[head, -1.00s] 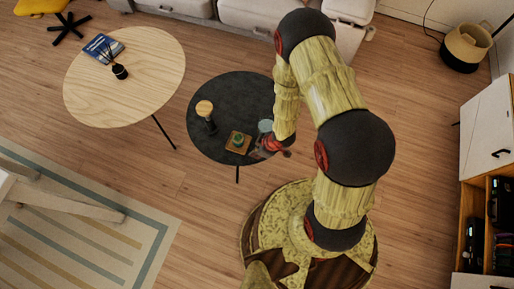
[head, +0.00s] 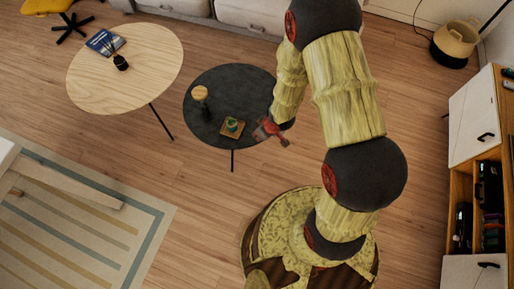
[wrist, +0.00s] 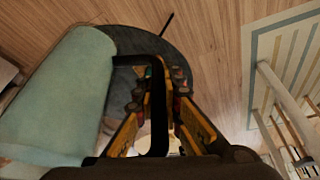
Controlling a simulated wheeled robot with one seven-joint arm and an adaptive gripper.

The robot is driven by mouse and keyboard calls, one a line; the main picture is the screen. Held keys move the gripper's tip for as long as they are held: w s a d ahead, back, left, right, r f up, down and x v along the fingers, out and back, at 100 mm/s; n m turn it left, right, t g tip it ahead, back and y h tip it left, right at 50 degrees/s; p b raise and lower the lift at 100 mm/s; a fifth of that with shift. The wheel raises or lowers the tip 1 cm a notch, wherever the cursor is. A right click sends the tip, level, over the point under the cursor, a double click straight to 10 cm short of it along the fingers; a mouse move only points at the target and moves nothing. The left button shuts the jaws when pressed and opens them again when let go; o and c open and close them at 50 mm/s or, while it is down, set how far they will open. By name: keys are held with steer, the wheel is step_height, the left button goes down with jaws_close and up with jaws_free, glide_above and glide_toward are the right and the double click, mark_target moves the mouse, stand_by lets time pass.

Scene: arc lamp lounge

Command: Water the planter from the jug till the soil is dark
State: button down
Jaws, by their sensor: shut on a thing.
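A pale green jug (wrist: 65,95) fills the left of the wrist view, and its black handle (wrist: 152,50) runs between my fingers. My gripper (wrist: 158,85) is shut on that handle. In the head view my gripper (head: 268,130) is at the right edge of the black round table (head: 215,90), and the jug is hidden behind my arm. A small pot with green in it (head: 232,125) stands on a square wooden tray left of my gripper. I cannot tell whether it is the planter, and its soil is too small to judge.
A dark object with a round wooden top (head: 200,93) stands on the black table. A pale wooden table (head: 125,75) with a book (head: 103,42) is at the upper left. A woven basket (head: 458,45) stands at the upper right, above a cabinet (head: 475,120). Floor between is clear.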

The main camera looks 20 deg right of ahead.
steer(key=w+d+r+m+h, duration=0.1)
steer(key=w+d+r+m, duration=0.1)
steer(key=r, duration=0.5)
steer(key=w+d+r+m+h, duration=0.1)
steer(key=w+d+r+m, duration=0.1)
steer(key=w+r+m, duration=0.2)
step_height(320, 180, up, 3)
steer(key=shift+w+d+f+t, duration=0.15)
steer(key=shift+w+d+t, duration=0.25)
steer(key=shift+w, duration=0.3)
steer(key=shift+a+f, duration=0.1)
steer(key=shift+a, duration=0.1)
